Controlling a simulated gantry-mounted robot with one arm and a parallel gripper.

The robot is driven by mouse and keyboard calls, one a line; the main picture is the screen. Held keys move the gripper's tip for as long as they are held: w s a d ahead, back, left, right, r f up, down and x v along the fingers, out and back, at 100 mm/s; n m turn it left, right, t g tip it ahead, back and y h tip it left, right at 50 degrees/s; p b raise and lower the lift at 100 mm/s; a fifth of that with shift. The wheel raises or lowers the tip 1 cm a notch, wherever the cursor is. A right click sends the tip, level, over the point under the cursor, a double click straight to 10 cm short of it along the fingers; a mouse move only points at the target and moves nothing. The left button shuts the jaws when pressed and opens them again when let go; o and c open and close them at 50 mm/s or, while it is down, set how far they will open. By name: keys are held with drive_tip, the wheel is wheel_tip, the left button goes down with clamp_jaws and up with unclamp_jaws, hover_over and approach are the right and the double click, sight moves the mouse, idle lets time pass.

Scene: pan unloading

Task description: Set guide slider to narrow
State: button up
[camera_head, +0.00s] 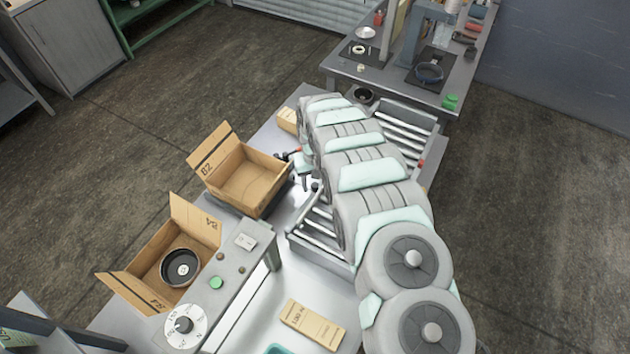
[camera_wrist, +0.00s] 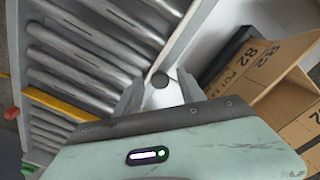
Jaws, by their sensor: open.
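A small dark round knob (camera_wrist: 160,80), which looks like the guide slider, sits beside the roller conveyor's rail in the wrist view. My gripper (camera_wrist: 161,92) is open, with one finger on each side of the knob in that view. I cannot tell whether either finger touches it. In the head view my gripper (camera_head: 309,182) is low over the conveyor's left edge, and my arm covers much of the conveyor (camera_head: 317,221). No narrow or wide marking is readable.
Another open box (camera_head: 197,222) holds a dark round pan (camera_head: 180,267). A control panel with a dial (camera_head: 184,325) and green button (camera_head: 216,282) is at the front. A tan block (camera_head: 312,324) lies on the table.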

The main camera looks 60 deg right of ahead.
drive_tip(key=shift+c, duration=0.2)
clamp_jaws()
idle(0.3)
idle(1.0)
